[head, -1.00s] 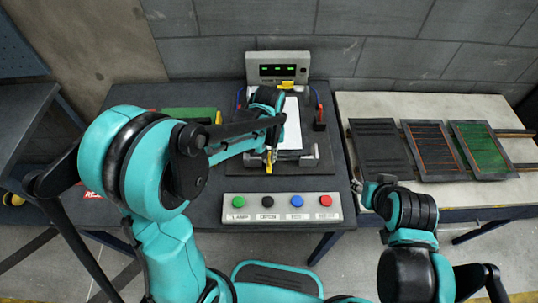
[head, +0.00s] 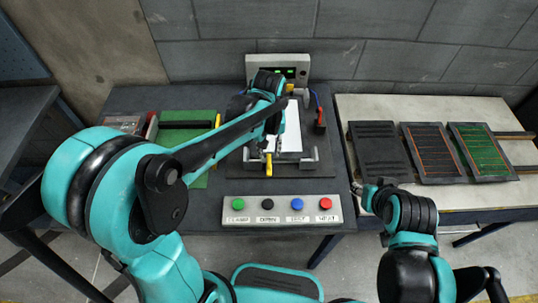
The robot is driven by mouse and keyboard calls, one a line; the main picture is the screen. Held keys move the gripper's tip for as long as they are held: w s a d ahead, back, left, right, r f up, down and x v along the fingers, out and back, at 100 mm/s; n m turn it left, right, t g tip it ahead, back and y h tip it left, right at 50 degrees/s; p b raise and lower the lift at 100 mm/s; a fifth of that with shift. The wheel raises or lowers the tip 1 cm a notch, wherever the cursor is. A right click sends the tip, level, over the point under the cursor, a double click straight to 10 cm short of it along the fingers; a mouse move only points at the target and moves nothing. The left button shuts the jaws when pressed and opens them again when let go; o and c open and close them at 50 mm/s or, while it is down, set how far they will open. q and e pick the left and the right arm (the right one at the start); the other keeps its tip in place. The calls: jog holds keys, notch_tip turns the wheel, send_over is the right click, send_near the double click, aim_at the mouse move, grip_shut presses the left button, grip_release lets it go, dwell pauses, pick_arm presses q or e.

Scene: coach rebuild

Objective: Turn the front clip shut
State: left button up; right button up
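The front clip (head: 268,166) is a small yellow piece at the near edge of the dark fixture (head: 317,172), below a white sheet-like panel (head: 292,128). It looks roughly upright in the picture, pointing toward me. My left gripper (head: 270,128) is above the fixture, over the left part of the panel and beyond the front clip. My own arm links cover most of it, so its fingers are not clear. My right gripper (head: 364,190) is low, at the gap between the two tables, away from the clip. Its fingers are too small to read.
A button panel (head: 282,210) with green, black, blue and red buttons lies in front of the fixture. A grey box with green lights (head: 291,73) stands behind. A green tray (head: 187,135) is at left. Several framed panels (head: 432,151) lie on the right table.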

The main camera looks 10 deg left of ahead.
aim_at(268, 161)
pick_arm(q)
jog(key=shift+r, duration=1.4)
jog(key=shift+s+a+r, duration=0.15)
jog(key=s+a+r+m+t+b, duration=0.1)
jog(key=s+a+r+m+t, duration=0.1)
jog(key=s+a+t, duration=0.5)
jog(key=shift+s+a, duration=0.45)
jog(key=shift+s, duration=1.85)
